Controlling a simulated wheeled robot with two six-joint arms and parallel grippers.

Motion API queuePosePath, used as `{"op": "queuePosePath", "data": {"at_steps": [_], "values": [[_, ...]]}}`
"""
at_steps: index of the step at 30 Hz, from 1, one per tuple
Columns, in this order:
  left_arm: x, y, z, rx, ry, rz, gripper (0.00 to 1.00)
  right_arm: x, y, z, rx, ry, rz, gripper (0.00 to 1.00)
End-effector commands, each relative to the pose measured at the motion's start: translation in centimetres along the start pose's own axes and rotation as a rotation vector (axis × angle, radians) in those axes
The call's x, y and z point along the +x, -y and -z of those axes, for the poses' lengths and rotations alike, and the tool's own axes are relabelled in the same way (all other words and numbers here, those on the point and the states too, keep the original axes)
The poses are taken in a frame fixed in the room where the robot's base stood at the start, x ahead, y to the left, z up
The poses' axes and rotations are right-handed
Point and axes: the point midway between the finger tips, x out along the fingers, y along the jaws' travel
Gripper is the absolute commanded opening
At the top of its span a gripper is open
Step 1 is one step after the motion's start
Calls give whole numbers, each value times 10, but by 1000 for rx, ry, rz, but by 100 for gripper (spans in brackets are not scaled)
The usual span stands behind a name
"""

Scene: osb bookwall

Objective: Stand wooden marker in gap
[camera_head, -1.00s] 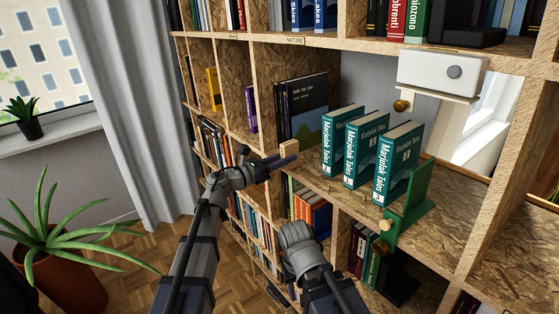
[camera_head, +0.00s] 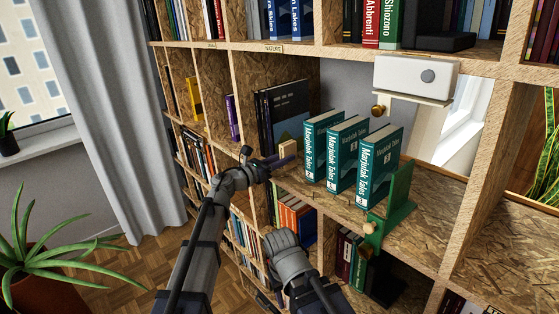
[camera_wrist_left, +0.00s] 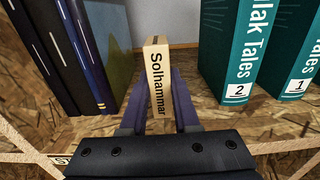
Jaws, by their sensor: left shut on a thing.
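My left gripper (camera_head: 276,159) is shut on the wooden marker (camera_head: 287,149), a small pale upright block. In the left wrist view the marker (camera_wrist_left: 159,75) reads "Solhammar" and stands between the purple fingers of my left gripper (camera_wrist_left: 158,105). It is at the front of the gap between dark books (camera_head: 280,112) on the left and teal "Marjulak Tales" books (camera_head: 322,147) on the right, apart from both. I cannot tell whether its base touches the shelf. My right arm shows low in the middle; its fingers cannot be made out.
Three teal books stand spaced apart, with a green bookend (camera_head: 397,207) to their right. A white box (camera_head: 415,78) with a round knob is on a small ledge behind. The shelf board (camera_head: 330,199) is bare in front of the books. Upright dividers and a shelf above bound the compartment.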

Motion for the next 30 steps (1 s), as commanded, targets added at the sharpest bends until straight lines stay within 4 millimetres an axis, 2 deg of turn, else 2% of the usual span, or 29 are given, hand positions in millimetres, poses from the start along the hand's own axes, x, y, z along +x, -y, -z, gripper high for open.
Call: {"op": "queuePosePath", "data": {"at_steps": [27, 28, 30], "values": [[2, 0, 4, 0, 0, 0, 0, 4, 0, 0, 0, 0, 0, 50], [2, 0, 4, 0, 0, 0, 30, 4, 0, 0, 0, 0, 0, 50], [2, 0, 4, 0, 0, 0, 38, 4, 0, 0, 0, 0, 0, 50]]}}
